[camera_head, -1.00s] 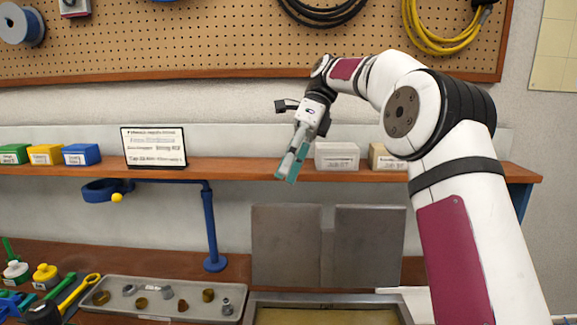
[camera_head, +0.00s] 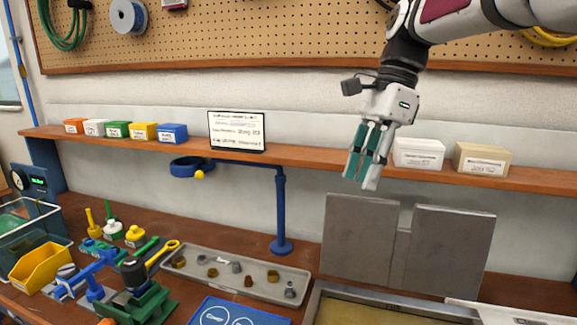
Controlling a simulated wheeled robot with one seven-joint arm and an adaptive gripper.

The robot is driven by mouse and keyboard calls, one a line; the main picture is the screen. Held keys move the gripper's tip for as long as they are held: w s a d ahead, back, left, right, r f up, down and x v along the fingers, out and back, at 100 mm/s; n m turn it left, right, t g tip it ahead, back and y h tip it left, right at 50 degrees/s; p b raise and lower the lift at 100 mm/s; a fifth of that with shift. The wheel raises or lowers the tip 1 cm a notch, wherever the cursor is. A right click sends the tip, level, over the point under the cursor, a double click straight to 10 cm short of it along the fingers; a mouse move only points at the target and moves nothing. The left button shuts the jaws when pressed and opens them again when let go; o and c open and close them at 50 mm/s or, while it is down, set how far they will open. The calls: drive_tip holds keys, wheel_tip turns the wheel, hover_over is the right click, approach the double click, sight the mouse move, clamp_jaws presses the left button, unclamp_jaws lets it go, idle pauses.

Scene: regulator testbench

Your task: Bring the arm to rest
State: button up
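My gripper (camera_head: 364,168) hangs fingers-down in front of the shelf, right of the sign. Its teal-and-grey fingers sit close together, and no object shows between them. Whether they are fully shut is hard to tell from this angle. My white arm (camera_head: 480,22) with a dark red panel reaches in from the upper right.
The wooden shelf (camera_head: 310,161) carries several coloured boxes, a sign (camera_head: 236,131) and two pale boxes near my gripper. Below are a blue stand (camera_head: 281,215), a grey parts tray (camera_head: 262,269), grey panels (camera_head: 360,240), and a vise (camera_head: 140,300) with tools at left.

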drive_tip(key=s+d+f+n+t+h, duration=0.1)
drive_tip(key=s+d+f+n+t, duration=0.1)
drive_tip(key=s+n, duration=0.3)
drive_tip(key=s+d+f+n+t+h, duration=0.1)
drive_tip(key=s+d+f+n+t, duration=0.1)
drive_tip(key=s+f+n, duration=0.3)
drive_tip(key=s+d+f+n+t+h, duration=0.1)
drive_tip(key=s+n, duration=0.4)
drive_tip(key=s, duration=0.6)
wheel_tip(320, 180, down, 3)
drive_tip(key=shift+s+d+r+n+t, duration=0.1)
drive_tip(key=shift+s+d+n+t, duration=0.15)
drive_tip(key=shift+d+n+t, duration=0.4)
drive_tip(key=shift+a+m, duration=0.2)
drive_tip(key=shift+m, duration=0.05)
